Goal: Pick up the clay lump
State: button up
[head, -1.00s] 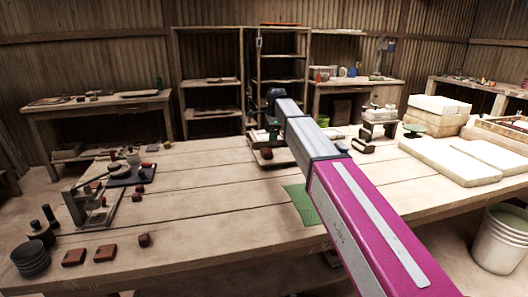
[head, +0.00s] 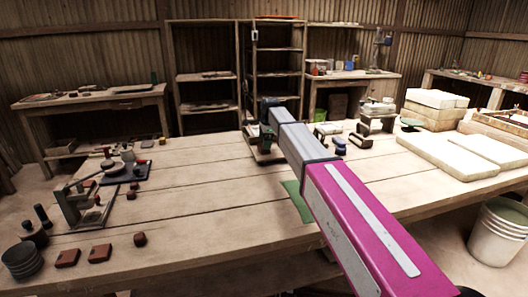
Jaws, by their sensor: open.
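Several brown clay-coloured pieces are in the head view. A small rounded cube-like lump (head: 140,239) sits alone on the near left of the table, beside two flat reddish tiles (head: 84,255). I cannot tell for certain which piece is the clay lump. My arm reaches away over the table, and my gripper (head: 264,143) is low at its far end, above a small board (head: 267,157) at the far middle. The gripper is open, but its fingers are small and dark here. Whether a lump lies between them is hidden.
A lever press (head: 78,205) and dark discs (head: 22,262) stand at left. A green mat (head: 298,203) lies partly under my arm. White slabs (head: 462,157) lie at right; a bucket (head: 497,237) stands off the right edge.

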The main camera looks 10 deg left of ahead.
jog(key=f, duration=0.3)
jog(key=shift+w+a+f, duration=0.2)
jog(key=shift+a+f, duration=0.05)
jog(key=c, duration=0.9)
jog(key=shift+o, duration=0.2)
jog(key=shift+r, duration=0.2)
